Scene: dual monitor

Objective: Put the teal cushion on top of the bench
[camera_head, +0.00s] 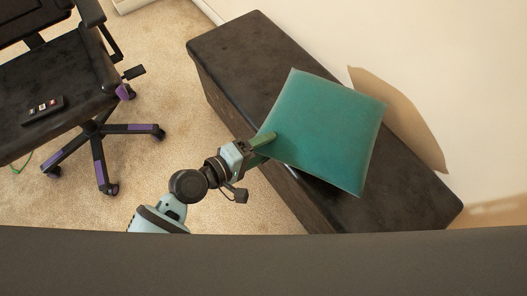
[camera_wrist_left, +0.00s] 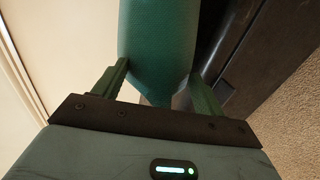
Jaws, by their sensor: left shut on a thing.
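The teal cushion (camera_head: 325,130) is a square pad above the dark bench (camera_head: 240,55) in the head view. Its shadow falls on the wall to the right, and I cannot tell whether its underside touches the bench top. My left gripper (camera_head: 264,142) is shut on the cushion's lower left corner. In the left wrist view the cushion (camera_wrist_left: 158,45) stands between the two green fingers (camera_wrist_left: 160,88), and the bench (camera_wrist_left: 255,50) is at the right. My right gripper is not in view.
A black office chair (camera_head: 60,85) with purple-trimmed legs stands at the left, a remote (camera_head: 42,109) on its seat. The white wall (camera_head: 440,80) runs along the bench's right side. Beige carpet (camera_head: 165,80) lies open between chair and bench. A dark surface crosses the bottom.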

